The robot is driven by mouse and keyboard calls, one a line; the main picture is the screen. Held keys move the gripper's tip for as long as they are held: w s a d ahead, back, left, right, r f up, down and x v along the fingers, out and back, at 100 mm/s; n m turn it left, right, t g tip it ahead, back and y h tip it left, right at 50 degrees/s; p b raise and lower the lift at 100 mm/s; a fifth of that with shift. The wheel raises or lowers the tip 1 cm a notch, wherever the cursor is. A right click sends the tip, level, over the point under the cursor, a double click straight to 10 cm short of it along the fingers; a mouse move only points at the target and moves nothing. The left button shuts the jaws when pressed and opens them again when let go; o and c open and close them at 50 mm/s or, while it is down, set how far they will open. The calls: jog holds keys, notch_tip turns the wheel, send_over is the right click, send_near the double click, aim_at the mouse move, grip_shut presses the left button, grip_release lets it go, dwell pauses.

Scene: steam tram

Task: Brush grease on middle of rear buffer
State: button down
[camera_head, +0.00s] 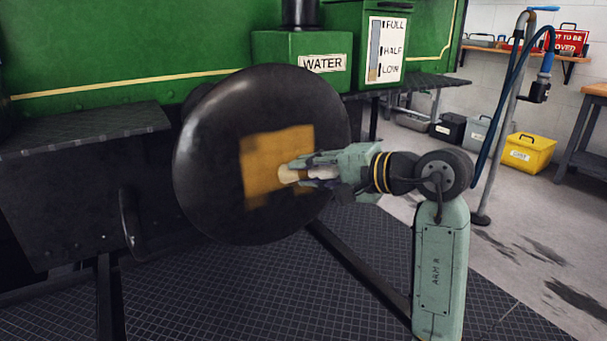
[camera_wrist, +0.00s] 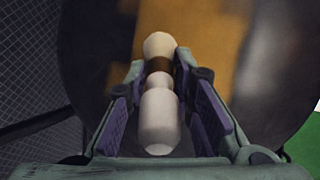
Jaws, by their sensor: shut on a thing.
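My gripper (camera_head: 300,173) is in front of the disc at the patch's right part, shut on a brush (camera_wrist: 158,120). The brush has a pale handle, a brown band and a cream tip (camera_head: 288,175). The tip points at the buffer and overlaps the grease; I cannot tell for sure whether it touches.
A green water tank (camera_head: 300,60) and a level gauge (camera_head: 386,50) stand above the buffer. A footplate (camera_head: 85,130) juts out at left. A hose stand (camera_head: 492,150) and yellow crate (camera_head: 530,153) are at right. The dark grid floor (camera_head: 250,300) below is mostly clear.

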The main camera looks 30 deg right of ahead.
jog(key=shift+d+r, duration=0.85)
jog(key=shift+d, duration=2.8)
jog(key=shift+a+r+b, duration=1)
jog(key=shift+a+b, duration=1.75)
jog(key=shift+a, duration=4.85)
jog(key=shift+d+p, duration=0.6)
jog(key=shift+d, duration=3.25)
jog(key=d+p, duration=0.2)
jog(key=d, duration=0.5)
jog(key=shift+d+p, duration=0.3)
